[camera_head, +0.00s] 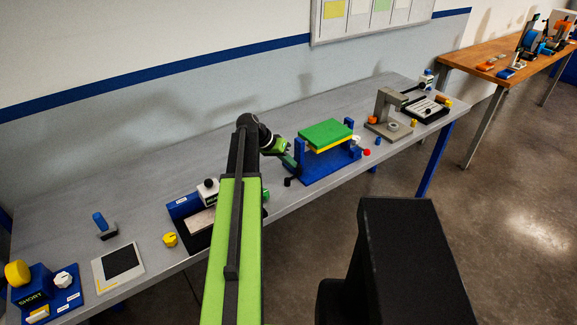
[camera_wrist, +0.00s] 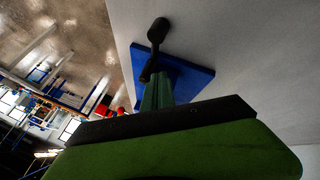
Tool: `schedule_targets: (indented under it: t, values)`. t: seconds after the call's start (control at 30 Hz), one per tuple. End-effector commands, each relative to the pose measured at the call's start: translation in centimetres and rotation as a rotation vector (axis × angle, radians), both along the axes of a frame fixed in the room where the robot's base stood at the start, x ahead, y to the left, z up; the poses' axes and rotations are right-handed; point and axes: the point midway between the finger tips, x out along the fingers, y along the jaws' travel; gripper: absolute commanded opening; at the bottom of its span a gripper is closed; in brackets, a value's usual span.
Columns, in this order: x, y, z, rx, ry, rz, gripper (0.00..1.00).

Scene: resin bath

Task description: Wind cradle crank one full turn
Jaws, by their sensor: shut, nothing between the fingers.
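The cradle has a blue base (camera_head: 322,172), blue uprights and a green and yellow platform (camera_head: 326,133) on top, right of my arm in the head view. A black crank knob (camera_head: 288,182) shows at its left front corner. In the wrist view the black crank handle (camera_wrist: 158,32) stands out past my fingers over the blue base (camera_wrist: 195,77). My gripper (camera_head: 291,163) is at the cradle's left side, with its green fingers (camera_wrist: 157,88) together and empty. The fingertips are close to the inner end of the crank arm; I cannot tell whether they touch it.
A red knob (camera_head: 366,153) and a white knob (camera_head: 356,140) are at the cradle's right. A grey stand (camera_head: 388,112) is farther right. The bench's front edge is close to the cradle.

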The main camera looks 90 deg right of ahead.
Motion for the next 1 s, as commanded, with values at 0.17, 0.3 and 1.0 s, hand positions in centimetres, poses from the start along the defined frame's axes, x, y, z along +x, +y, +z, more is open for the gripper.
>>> schedule_targets:
  t: [0.17, 0.3, 1.0]
  values:
    - [-0.1, 0.0, 0.0, 0.0, 0.001, 0.0, 0.0]
    - [0.3, -0.2, 0.0, 0.001, 0.0, 0.001, 0.0]
    - [8.7, 0.1, 8.1, 0.001, 0.0, 0.007, 0.0]
